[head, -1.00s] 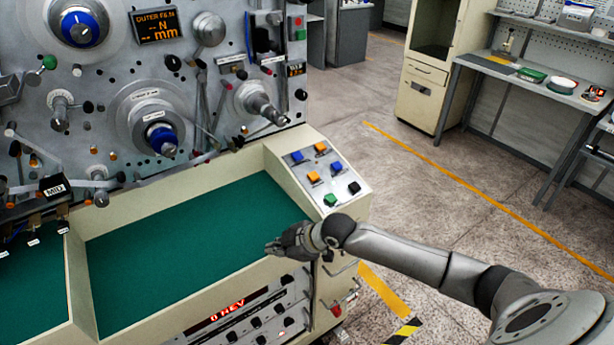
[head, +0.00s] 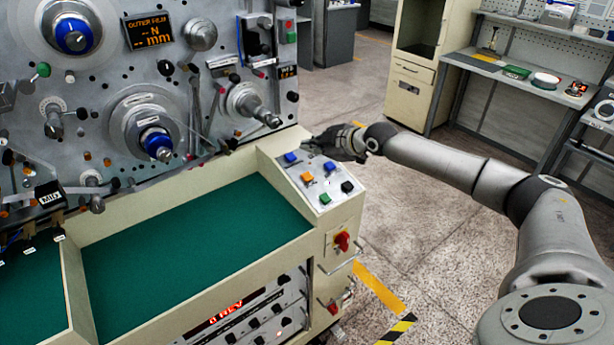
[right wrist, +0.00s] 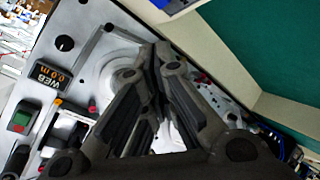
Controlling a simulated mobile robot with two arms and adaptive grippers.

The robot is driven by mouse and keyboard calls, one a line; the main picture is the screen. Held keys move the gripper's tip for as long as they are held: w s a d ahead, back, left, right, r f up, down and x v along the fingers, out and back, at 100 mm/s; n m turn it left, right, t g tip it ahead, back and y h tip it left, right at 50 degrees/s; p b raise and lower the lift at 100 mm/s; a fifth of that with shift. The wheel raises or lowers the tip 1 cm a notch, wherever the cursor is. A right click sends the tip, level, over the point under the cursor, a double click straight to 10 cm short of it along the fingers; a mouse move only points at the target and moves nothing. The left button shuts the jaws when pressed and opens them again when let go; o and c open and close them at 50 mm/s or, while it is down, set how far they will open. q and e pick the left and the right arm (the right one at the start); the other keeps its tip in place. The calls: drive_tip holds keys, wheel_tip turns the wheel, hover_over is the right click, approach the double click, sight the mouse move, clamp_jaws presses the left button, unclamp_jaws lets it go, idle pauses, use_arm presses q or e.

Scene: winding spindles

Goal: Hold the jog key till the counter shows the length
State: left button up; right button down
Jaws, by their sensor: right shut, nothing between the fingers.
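The key panel (head: 318,187) on the machine's right end carries blue, orange, green and black keys. Two blue keys (head: 291,158) (head: 329,167), an orange key (head: 307,177), a green key (head: 325,198) and a black key (head: 347,186) show; their labels are too small to read. My right gripper (head: 310,145) is shut and empty over the panel's far edge, hiding the second orange key; contact cannot be told. Its closed fingers (right wrist: 160,62) fill the middle of the right wrist view. The counter (right wrist: 50,79) there reads WEB 0.0 m; it shows small in the head view (head: 287,71). My left gripper is out of view.
A green-lined tray (head: 190,245) lies left of the panel. A spindle (head: 252,104) juts from the machine face behind it. A red switch (head: 342,241) sits on the cabinet's side. Open floor (head: 420,240) lies to the right, with a bench (head: 500,65) beyond.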

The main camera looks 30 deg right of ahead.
drive_tip(key=shift+f, duration=0.1)
drive_tip(key=b, duration=0.6)
hover_over(307, 180)
drive_tip(key=f, duration=0.7)
drive_tip(key=shift+s+d, duration=0.1)
drive_tip(key=shift+s, duration=0.25)
drive_tip(key=shift+w+f+b, duration=0.25)
drive_tip(key=shift+f+b, duration=0.45)
drive_tip(key=shift+b, duration=0.05)
drive_tip(key=shift+w+f+b, duration=0.1)
drive_tip(key=shift+f+b, duration=0.3)
drive_tip(key=shift+b, duration=0.05)
drive_tip(key=shift+f+b, duration=0.5)
idle(4.4)
